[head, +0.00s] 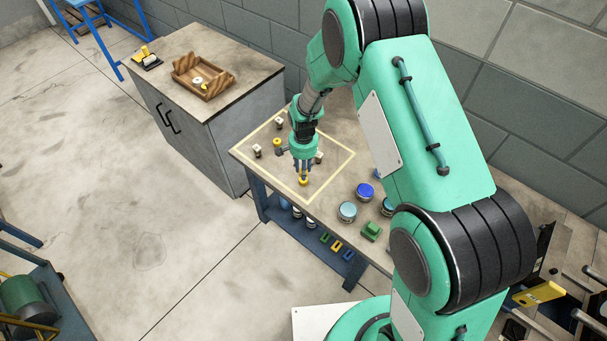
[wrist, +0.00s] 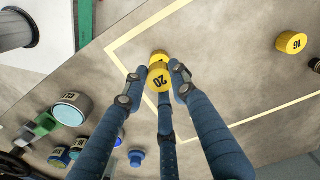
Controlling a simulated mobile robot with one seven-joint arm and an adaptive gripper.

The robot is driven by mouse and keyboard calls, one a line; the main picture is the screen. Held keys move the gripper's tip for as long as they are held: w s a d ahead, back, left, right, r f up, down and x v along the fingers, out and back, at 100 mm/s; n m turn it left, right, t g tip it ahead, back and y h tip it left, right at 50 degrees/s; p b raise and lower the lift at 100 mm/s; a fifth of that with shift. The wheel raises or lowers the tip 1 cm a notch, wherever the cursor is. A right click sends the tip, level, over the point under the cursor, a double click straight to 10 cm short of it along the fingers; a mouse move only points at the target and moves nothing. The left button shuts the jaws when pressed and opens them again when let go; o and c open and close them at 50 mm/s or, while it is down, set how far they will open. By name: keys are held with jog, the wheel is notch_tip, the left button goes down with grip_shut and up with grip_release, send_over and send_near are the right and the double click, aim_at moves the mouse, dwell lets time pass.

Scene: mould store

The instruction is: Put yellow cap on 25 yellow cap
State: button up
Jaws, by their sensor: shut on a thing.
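My gripper (head: 302,169) points down over the table inside the yellow outlined square. Its fingers (wrist: 160,82) are shut around a yellow cap marked 20 (wrist: 160,78). More yellow (wrist: 158,56) shows just beyond that cap, low at the table; I cannot tell whether it is a second cap under it or the held cap's own side. In the head view the yellow piece (head: 303,181) sits at the fingertips, close to the tabletop. Another yellow cap, marked 16 (wrist: 291,42), stands apart at the right of the wrist view. No number 25 is readable.
Several small pale pieces with dark parts (head: 257,150) stand inside the yellow outline (head: 330,176). Blue-lidded jars (head: 348,211) and a green block (head: 371,230) stand outside it on the right. A grey cabinet (head: 232,137) with a wooden tray (head: 186,74) stands behind.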

jog(key=shift+f+b, duration=0.3)
jog(key=shift+f, duration=1.25)
jog(key=shift+f, duration=0.15)
jog(key=o, duration=0.8)
notch_tip(320, 180, up, 12)
jog(key=shift+r+p, duration=0.15)
jog(key=shift+p, duration=0.8)
jog(key=shift+r, duration=0.1)
